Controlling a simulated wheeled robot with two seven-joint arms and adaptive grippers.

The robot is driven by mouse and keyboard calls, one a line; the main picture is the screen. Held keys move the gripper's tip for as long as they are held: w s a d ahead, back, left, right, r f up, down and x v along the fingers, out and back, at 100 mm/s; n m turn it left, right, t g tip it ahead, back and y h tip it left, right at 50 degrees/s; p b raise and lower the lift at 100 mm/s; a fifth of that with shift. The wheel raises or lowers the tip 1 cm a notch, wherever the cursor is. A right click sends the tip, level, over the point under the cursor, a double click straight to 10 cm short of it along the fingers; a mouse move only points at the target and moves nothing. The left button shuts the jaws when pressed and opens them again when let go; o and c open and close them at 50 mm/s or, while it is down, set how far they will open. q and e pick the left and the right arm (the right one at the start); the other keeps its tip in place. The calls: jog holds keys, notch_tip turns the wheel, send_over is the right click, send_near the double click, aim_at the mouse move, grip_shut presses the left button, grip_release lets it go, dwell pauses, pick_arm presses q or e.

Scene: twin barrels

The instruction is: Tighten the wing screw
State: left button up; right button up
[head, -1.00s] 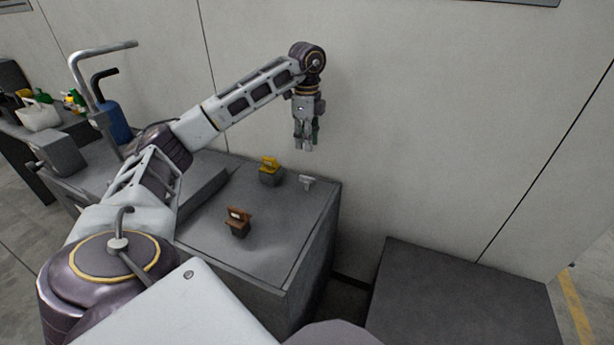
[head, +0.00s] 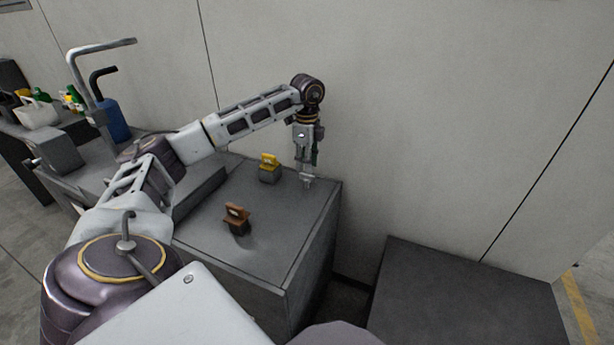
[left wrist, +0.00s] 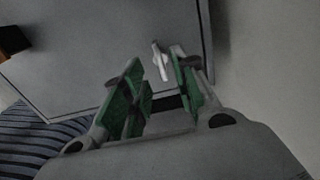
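The light grey wing screw (head: 308,183) stands near the back right corner of the dark grey cabinet top (head: 268,235). My left gripper (head: 307,168) points down right over it and partly covers it in the head view. In the left wrist view the wing screw (left wrist: 160,60) shows between the tips of two green-padded fingers. My left gripper (left wrist: 158,75) is open there, with a finger to each side of the screw. I cannot tell whether either finger touches it. My right gripper is not in view.
A yellow-handled block (head: 269,168) and a brown-handled block (head: 237,218) stand on the same top, left of the screw. The wall (head: 420,120) is close behind. A lower dark box (head: 460,300) stands to the right, across a gap. Bottles (head: 70,98) are far left.

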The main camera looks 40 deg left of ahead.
aim_at(307, 181)
pick_arm(q)
jog(key=shift+f+b, duration=0.5)
jog(key=shift+f, duration=1.85)
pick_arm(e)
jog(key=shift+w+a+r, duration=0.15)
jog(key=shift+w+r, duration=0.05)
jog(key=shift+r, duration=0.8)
pick_arm(q)
jog(key=shift+c, duration=0.3)
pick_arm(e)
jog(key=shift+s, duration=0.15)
pick_arm(q)
grip_shut()
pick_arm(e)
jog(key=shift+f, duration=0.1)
